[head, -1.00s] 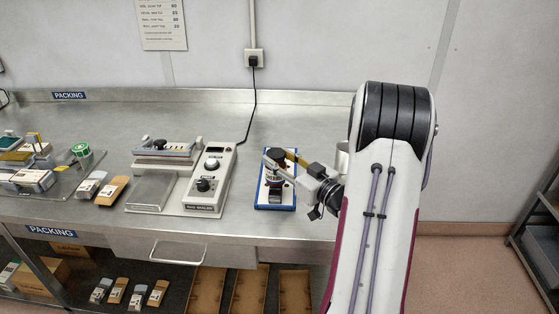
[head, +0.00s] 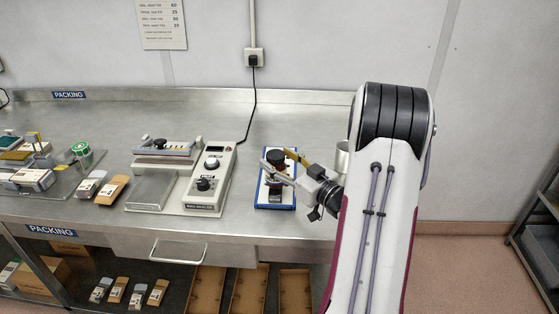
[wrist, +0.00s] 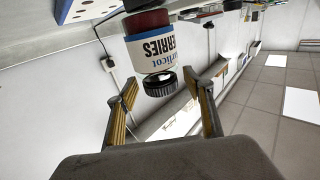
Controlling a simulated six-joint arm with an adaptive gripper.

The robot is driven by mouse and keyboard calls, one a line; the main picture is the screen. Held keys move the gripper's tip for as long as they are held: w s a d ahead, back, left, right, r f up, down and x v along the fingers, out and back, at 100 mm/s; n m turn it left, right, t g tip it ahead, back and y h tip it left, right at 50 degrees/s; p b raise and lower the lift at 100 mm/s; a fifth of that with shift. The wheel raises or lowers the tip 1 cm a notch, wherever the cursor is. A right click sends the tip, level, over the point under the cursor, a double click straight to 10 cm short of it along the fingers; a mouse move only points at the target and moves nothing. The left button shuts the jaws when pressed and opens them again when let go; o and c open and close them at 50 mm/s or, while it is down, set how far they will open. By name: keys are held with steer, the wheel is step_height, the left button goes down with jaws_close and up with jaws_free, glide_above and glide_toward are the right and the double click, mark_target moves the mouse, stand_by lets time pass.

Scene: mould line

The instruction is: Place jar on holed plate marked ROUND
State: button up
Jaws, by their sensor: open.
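The jar has a black lid (head: 277,156) and a white and blue label, part of which reads "ERRIES" in the wrist view (wrist: 163,50). It stands upright on a white plate with a blue edge (head: 276,206). The plate also shows in the wrist view (wrist: 78,9), upside down, with small holes. No ROUND mark is legible. My gripper (head: 275,160) is open at the height of the jar's upper part. In the wrist view its two yellow-padded fingers (wrist: 170,82) lie either side of the lid with gaps. The jar's lower part is partly hidden by the near finger in the head view.
A grey sealing machine (head: 208,185) with knobs stands left of the plate, its cable running to the wall socket (head: 254,58). A light cylindrical cup (head: 342,158) stands right, behind my gripper, partly hidden by my arm. Bare bench (head: 310,120) lies behind the plate.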

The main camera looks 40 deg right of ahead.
steer(key=shift+r, duration=0.15)
steer(key=s, duration=1.2)
steer(key=shift+w, duration=0.1)
stand_by(0.8)
steer(key=w+g+h, duration=0.1)
steer(key=w, duration=0.1)
steer(key=w+a+r+g+h, duration=0.1)
steer(key=w, duration=0.1)
steer(key=w+a+r+n+g, duration=0.1)
steer(key=w+g, duration=0.1)
steer(key=shift+w+a+r+h, duration=0.1)
steer(key=shift+w+r+h, duration=0.15)
steer(key=shift+h, duration=0.15)
steer(key=s+a+r+m+g+h, duration=0.1)
steer(key=s+a+r+g+h, duration=0.15)
steer(key=a+r, duration=0.4)
steer(key=s+a+f+g+y, duration=0.1)
steer(key=s+a+g+y, duration=0.1)
steer(key=s+a, duration=0.7)
steer(key=s+a+f+g+y, duration=0.1)
steer(key=s+a+g+y, duration=0.2)
steer(key=s+a, duration=0.7)
steer(key=a+g, duration=0.1)
steer(key=a, duration=0.4)
steer(key=shift+a+f, duration=0.15)
steer(key=shift+a, duration=0.1)
